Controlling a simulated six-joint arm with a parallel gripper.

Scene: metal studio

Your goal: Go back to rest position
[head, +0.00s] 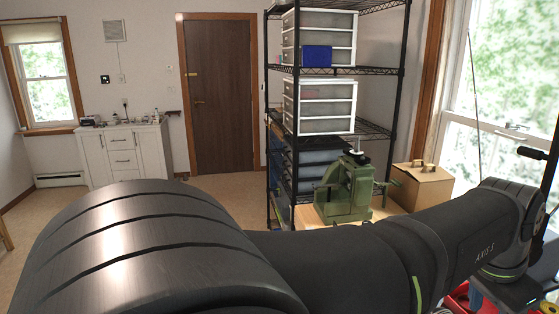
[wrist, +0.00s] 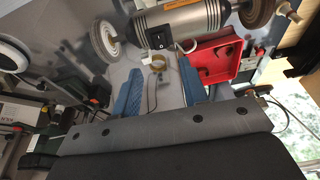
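My gripper (wrist: 160,77) shows in the wrist view, its two blue fingers spread apart with a gap between them. It is open, and nothing is held between the fingers. In the head view my arm stretches across the bottom to the right edge, and the gripper itself is not visible there.
A bench grinder (wrist: 180,22) and a red tray (wrist: 213,60) lie beyond the fingers. The head view shows a green machine (head: 345,190), a cardboard box (head: 422,186), a black wire shelf (head: 385,70) with drawer units, a white cabinet (head: 125,152) and open floor before the door (head: 222,95).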

